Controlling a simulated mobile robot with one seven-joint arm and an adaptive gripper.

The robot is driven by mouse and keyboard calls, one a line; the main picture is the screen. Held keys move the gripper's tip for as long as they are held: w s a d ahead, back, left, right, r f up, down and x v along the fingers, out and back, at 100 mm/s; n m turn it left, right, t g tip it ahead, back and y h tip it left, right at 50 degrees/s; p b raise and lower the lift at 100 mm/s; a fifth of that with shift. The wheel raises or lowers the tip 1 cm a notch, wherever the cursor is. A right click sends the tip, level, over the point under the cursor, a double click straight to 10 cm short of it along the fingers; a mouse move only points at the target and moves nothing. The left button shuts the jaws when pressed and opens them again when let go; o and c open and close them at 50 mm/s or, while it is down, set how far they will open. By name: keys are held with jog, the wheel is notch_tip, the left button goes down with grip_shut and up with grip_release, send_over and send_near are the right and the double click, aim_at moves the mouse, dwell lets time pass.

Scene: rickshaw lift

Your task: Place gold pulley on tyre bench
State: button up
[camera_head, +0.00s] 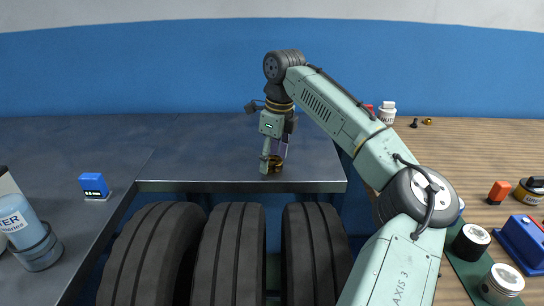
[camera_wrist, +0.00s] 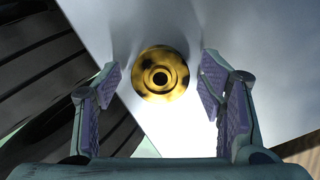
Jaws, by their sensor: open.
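The gold pulley (camera_wrist: 161,73) is a round brass-coloured disc with a dark centre hole. In the head view the pulley (camera_head: 276,163) rests on the dark metal tyre bench (camera_head: 220,165), close to its front edge. My gripper (camera_head: 271,160) is right above and around the pulley. In the wrist view my gripper (camera_wrist: 160,95) is open, with one finger on each side and clear gaps to the pulley. The fingers partly hide the pulley in the head view.
Several black tyres (camera_head: 230,255) stand below the bench's front edge. A blue box (camera_head: 94,186) and a water container (camera_head: 25,232) are at the left. A wooden bench (camera_head: 460,160) at the right carries pistons, bottles and a blue block (camera_head: 522,240). The bench top left of my gripper is clear.

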aim_at(277, 161)
jog(key=shift+r, duration=0.1)
notch_tip(277, 161, up, 12)
jog(key=d, duration=0.1)
jog(key=shift+s+d, duration=0.2)
jog(key=shift+s, duration=0.1)
dwell(0.3)
